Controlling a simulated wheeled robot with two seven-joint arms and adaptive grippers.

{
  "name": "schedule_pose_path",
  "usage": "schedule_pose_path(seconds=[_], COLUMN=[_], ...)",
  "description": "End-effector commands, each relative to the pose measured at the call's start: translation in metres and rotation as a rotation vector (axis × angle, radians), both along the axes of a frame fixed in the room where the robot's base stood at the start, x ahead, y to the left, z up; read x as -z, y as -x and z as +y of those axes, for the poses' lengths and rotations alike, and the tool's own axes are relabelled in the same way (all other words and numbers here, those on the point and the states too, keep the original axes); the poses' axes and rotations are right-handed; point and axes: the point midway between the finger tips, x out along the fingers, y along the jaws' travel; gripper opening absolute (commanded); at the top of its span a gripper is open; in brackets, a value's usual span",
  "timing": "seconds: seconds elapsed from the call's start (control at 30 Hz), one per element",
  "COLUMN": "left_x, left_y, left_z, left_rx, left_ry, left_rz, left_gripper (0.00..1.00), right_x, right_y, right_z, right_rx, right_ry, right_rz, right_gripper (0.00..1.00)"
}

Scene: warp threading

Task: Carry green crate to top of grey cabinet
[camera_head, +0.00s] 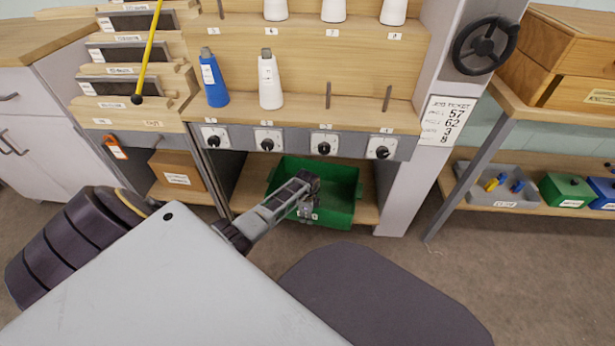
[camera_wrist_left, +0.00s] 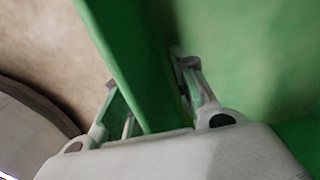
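The green crate (camera_head: 342,207) sits low under the wooden rack, on the bottom shelf. My left gripper (camera_head: 304,210) reaches down to the crate's front wall, which has a white label. In the left wrist view the green wall of the crate (camera_wrist_left: 125,50) runs between the two fingers of my left gripper (camera_wrist_left: 150,90), and they appear shut on it. The fingertips are partly hidden by the wall. The grey cabinet (camera_head: 50,130) stands at the left edge with a wooden top (camera_head: 35,38). My right gripper is not in view.
The rack's panel of dials (camera_head: 300,143) overhangs the crate. A cardboard box (camera_head: 178,172) stands to its left, and a grey post (camera_head: 405,185) with a job ticket (camera_head: 447,120) to its right. A shelf at right holds a grey tray (camera_head: 500,196) and smaller bins.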

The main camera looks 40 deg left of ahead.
Motion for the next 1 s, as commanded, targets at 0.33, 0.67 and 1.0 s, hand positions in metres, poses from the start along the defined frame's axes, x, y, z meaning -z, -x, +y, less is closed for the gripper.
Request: schedule_pose_path(seconds=[0.33, 0.67, 1.0], left_x=[0.0, -0.012, -0.042], left_y=[0.0, 0.0, 0.0], left_z=[0.0, 0.001, 0.001], left_rx=[0.0, 0.0, 0.001], left_ry=[0.0, -0.002, -0.002], left_rz=[0.0, -0.001, -0.001], left_gripper=[0.3, 0.3, 0.3], right_x=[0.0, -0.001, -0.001], right_y=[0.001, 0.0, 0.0], right_z=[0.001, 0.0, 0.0], right_rx=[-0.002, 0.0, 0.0], right_ry=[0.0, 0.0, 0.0], right_rz=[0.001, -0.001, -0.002], right_gripper=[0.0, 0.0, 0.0])
